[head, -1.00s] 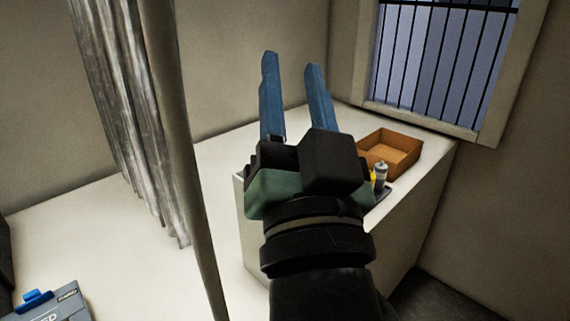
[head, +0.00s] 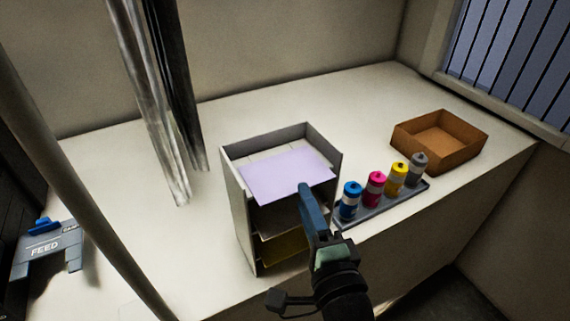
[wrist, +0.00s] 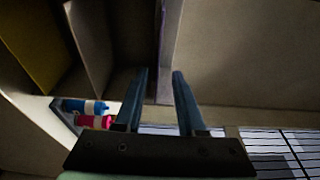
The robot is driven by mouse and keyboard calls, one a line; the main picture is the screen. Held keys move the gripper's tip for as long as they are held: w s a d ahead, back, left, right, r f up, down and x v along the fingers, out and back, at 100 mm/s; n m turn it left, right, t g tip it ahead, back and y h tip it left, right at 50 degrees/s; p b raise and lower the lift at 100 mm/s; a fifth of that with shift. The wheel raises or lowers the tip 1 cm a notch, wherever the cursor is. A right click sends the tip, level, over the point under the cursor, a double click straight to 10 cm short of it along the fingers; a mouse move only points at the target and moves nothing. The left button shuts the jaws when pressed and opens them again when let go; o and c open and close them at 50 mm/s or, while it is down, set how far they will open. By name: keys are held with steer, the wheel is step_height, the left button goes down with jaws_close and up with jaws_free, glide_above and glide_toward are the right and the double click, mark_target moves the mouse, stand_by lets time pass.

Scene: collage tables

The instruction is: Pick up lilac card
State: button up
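The lilac card (head: 285,175) lies flat on the top level of a grey shelf unit (head: 240,215), its near edge jutting past the front. My gripper (head: 305,188) is at that edge, at the front right of the unit; one blue finger shows and the other is hidden. In the wrist view my gripper (wrist: 160,72) has its two fingers apart, with a thin lilac edge of the card (wrist: 170,45) seen nearly edge-on between them or just beyond. I cannot tell whether a finger touches it.
Lower levels hold a dark sheet and a yellow sheet (head: 285,248). A tray (head: 385,207) of several coloured bottles stands close right of my gripper. A brown open box (head: 440,140) is farther right. A hanging curtain (head: 155,110) and a pole (head: 65,170) are at left.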

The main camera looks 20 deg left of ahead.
mark_target(300, 180)
steer(key=p+x, duration=0.2)
steer(key=x, duration=0.3)
steer(key=shift+w+d, duration=0.2)
steer(key=shift+w+a+f, duration=0.1)
steer(key=shift+w+a, duration=0.2)
steer(key=shift+w, duration=0.1)
jaws_close()
